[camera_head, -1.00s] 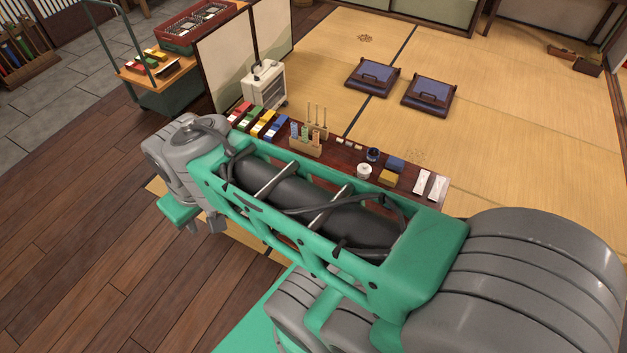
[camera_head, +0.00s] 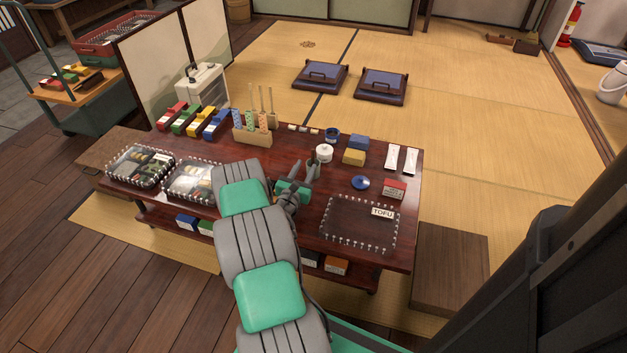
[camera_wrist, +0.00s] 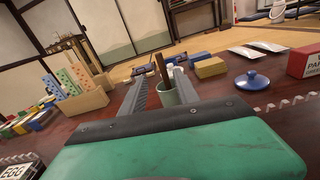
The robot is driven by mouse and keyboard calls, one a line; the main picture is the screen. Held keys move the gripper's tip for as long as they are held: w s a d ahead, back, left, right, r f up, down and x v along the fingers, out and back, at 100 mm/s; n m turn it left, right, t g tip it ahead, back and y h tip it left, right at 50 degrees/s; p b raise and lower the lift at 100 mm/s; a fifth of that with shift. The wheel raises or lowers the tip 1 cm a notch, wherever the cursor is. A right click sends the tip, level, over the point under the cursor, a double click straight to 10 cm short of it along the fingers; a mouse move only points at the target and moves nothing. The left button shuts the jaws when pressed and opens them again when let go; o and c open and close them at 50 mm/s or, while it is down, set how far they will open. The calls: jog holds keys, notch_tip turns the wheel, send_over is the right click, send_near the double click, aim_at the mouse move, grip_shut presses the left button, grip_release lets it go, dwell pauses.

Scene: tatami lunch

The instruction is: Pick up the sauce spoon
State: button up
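In the wrist view a brown handle (camera_wrist: 162,68), apparently the sauce spoon, stands up at a pale round pot (camera_wrist: 168,97). The spoon's lower end is hidden. In the head view the white pot (camera_head: 324,154) stands mid-table; I cannot make out the spoon there. My gripper (camera_wrist: 161,76) is open, its two grey fingers apart on either side of the pot and handle in the picture. In the head view my gripper (camera_head: 312,168) is over the table just in front of the pot. I see no clear contact.
The dark wooden table (camera_head: 290,165) also holds a blue cup (camera_head: 331,135), a yellow box (camera_head: 353,158), a blue lid (camera_head: 361,182), a red box (camera_head: 395,190) and a wooden rack (camera_head: 252,135). A tray labelled TOFU (camera_head: 345,222) lies front right.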

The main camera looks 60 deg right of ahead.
aim_at(312, 157)
jog(key=shift+n, duration=0.5)
jog(key=d, duration=0.2)
jog(key=d+b, duration=0.1)
jog(key=d, duration=0.1)
jog(key=d+b, duration=0.1)
jog(key=d, duration=0.1)
jog(key=shift+w+d+f, duration=0.15)
jog(key=shift+d+f, duration=0.2)
jog(key=shift+d, duration=0.05)
jog(key=shift+w+d+r, duration=0.1)
jog(key=shift+w+d, duration=0.05)
jog(key=shift+d, duration=0.3)
grip_shut()
